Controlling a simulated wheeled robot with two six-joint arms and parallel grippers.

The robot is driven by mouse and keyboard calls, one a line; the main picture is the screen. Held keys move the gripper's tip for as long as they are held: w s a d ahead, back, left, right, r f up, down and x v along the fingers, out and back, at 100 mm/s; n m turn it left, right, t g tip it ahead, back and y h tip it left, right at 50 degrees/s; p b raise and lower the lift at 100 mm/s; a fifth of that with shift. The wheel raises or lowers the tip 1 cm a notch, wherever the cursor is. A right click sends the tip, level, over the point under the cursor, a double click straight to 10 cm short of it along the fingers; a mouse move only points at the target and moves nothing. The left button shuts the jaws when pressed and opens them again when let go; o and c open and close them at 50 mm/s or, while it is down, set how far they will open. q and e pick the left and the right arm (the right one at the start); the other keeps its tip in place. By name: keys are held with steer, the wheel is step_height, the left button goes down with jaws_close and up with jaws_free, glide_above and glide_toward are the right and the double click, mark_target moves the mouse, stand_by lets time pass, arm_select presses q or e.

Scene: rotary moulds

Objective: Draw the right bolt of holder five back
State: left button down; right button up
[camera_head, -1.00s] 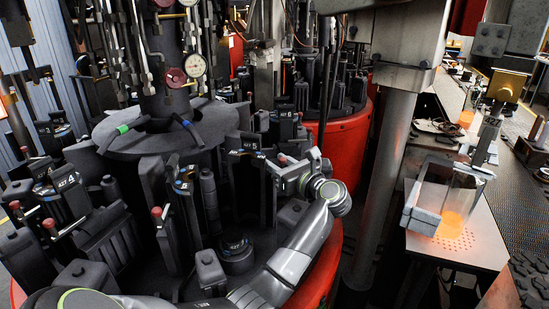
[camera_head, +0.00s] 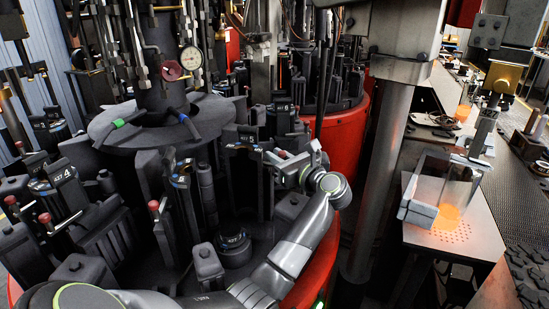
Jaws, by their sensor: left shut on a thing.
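My left arm comes in from the lower left, and its gripper (camera_head: 281,165) is shut at the right side of a dark holder (camera_head: 244,148) on the rotary mould. I take this holder to be the right-hand part of holder five, but I cannot read its number. A small reddish bolt end (camera_head: 279,153) shows at the fingers; most of this right bolt is hidden by the gripper. A red-knobbed bolt (camera_head: 153,206) sticks out at the left of the dark block with the blue-marked top (camera_head: 181,172). My right gripper is not in view.
Holder four (camera_head: 64,174) stands at the left, with red-knobbed bolts (camera_head: 44,218) beside it. A dark round hub (camera_head: 165,118) and a hose-hung column rise behind. A steel post (camera_head: 385,150) stands right of my wrist. A small table (camera_head: 462,255) bears a glowing orange piece.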

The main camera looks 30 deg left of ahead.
arm_select(q)
steer(key=shift+w+d+r+b, duration=0.1)
steer(key=shift+w+d+b, duration=0.15)
steer(key=shift+d, duration=0.4)
steer(key=shift+w+d+r+b, duration=0.15)
steer(key=shift+d+b, duration=0.1)
steer(key=shift+d, duration=0.35)
steer(key=c, duration=1.4)
jaws_free()
steer(key=shift+w+d+f, duration=0.1)
steer(key=shift+w+d, duration=0.05)
steer(key=shift+f, duration=0.1)
